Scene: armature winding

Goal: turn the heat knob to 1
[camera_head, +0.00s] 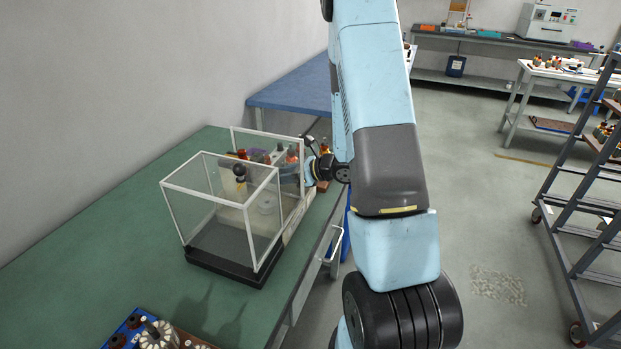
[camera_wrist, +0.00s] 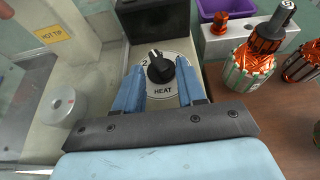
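The heat knob (camera_wrist: 160,70) is a round black knob with a white mark near its top edge. It sits on a pale round dial lettered HEAT below it, with a 2 visible at its upper left; a 1 cannot be made out. My gripper (camera_wrist: 160,72) is open in the wrist view, with one blue finger on each side of the knob. I see small gaps between fingers and knob, though contact low down cannot be ruled out. In the head view the knob and fingertips cannot be made out behind the clear case and my arm.
A white-framed clear case (camera_head: 222,205) stands on the green bench (camera_head: 90,240). In the wrist view, a metal cylinder (camera_wrist: 63,104) and a HOT TIP label (camera_wrist: 54,35) are left of the dial. Copper-wound armatures (camera_wrist: 250,65) and a purple bin (camera_wrist: 228,8) are on the right.

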